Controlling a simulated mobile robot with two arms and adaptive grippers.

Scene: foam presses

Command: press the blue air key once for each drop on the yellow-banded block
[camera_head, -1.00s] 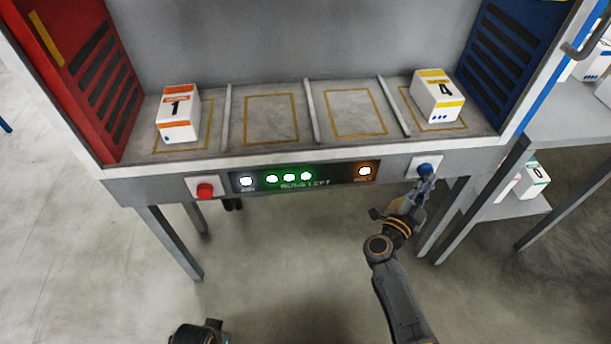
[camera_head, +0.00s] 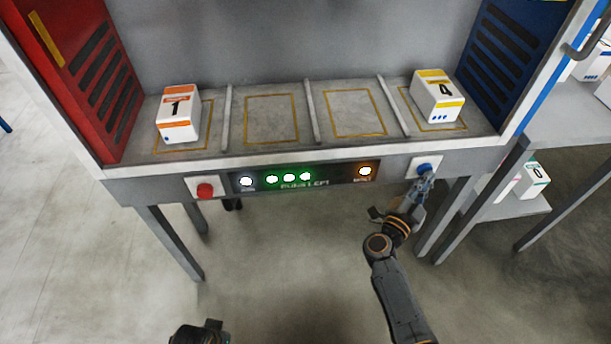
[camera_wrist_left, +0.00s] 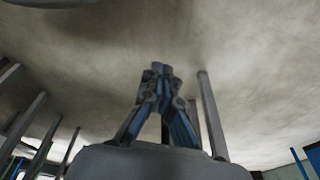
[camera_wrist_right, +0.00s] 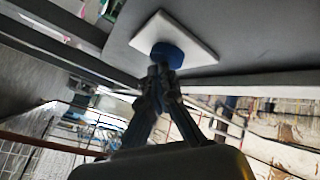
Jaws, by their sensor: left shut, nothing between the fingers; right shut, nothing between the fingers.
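The yellow-banded block (camera_head: 438,96) stands in the far right bay, with a 4 and a few small blue drops, seemingly three, low on its front. The blue air key (camera_head: 424,168) sits on a white plate at the right of the front panel; it also shows in the right wrist view (camera_wrist_right: 166,54). My right gripper (camera_head: 426,178) is shut and empty, its tips just below and in front of the key; whether they touch it I cannot tell. My left gripper (camera_wrist_left: 161,68) is shut and empty, away from the press.
An orange-banded block (camera_head: 179,115) marked 1 stands in the far left bay; the two middle bays are empty. A red button (camera_head: 205,190) and a panel (camera_head: 320,178) with white, green and orange lights are on the front. A side shelf (camera_head: 515,205) stands at right.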

